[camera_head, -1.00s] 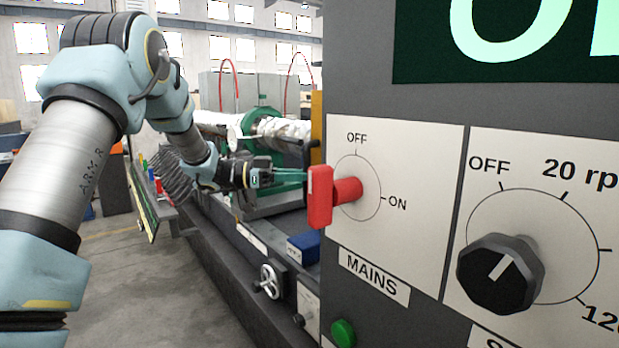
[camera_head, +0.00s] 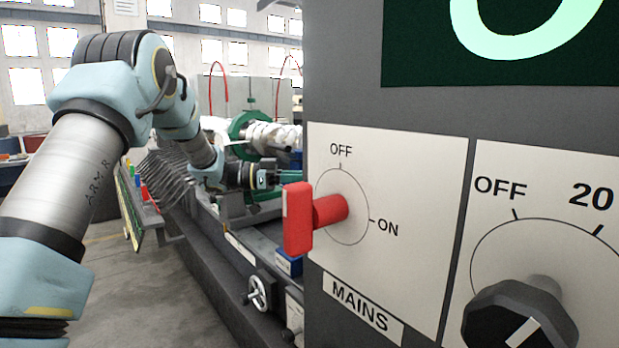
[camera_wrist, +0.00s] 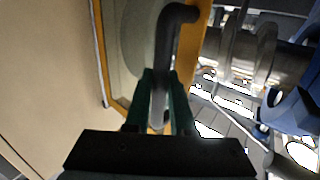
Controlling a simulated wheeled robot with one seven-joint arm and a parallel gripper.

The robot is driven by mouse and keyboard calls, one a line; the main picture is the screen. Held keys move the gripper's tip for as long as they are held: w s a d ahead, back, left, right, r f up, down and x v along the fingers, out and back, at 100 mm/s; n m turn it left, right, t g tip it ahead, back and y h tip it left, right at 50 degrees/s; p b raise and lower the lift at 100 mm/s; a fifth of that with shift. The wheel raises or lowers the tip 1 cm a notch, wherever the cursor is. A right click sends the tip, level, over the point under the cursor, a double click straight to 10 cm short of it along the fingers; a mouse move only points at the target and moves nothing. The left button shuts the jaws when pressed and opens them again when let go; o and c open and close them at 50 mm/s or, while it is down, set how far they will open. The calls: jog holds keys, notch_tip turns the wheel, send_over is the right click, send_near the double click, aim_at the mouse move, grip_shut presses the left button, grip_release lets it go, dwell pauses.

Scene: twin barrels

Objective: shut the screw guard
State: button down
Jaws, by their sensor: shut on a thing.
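The screw guard shows in the wrist view as an orange-yellow frame (camera_wrist: 200,35) around a pale, see-through panel. A dark grey bent bar handle (camera_wrist: 164,45) stands on it. My gripper (camera_wrist: 161,76) has its two green fingers on either side of this handle and is shut on it. In the head view my gripper (camera_head: 290,180) reaches to the right beside the machine. Its tips are hidden behind the red switch and the control cabinet, and so is the guard.
The control cabinet (camera_head: 400,105) with its red mains switch (camera_head: 298,218) and black knob (camera_head: 520,318) fills the right, close to the camera. A handwheel (camera_head: 257,293) sits on the machine's front. Shiny screw flights (camera_wrist: 262,50) lie right of the guard. Open floor (camera_head: 180,300) lies left.

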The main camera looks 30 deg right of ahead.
jog(key=c, duration=0.8)
grip_release()
jog(key=shift+o, duration=0.2)
jog(key=shift+a, duration=0.15)
jog(key=b+v, duration=0.4)
jog(key=v, duration=0.6)
jog(key=shift+w+a, duration=0.15)
jog(key=shift+a, duration=0.1)
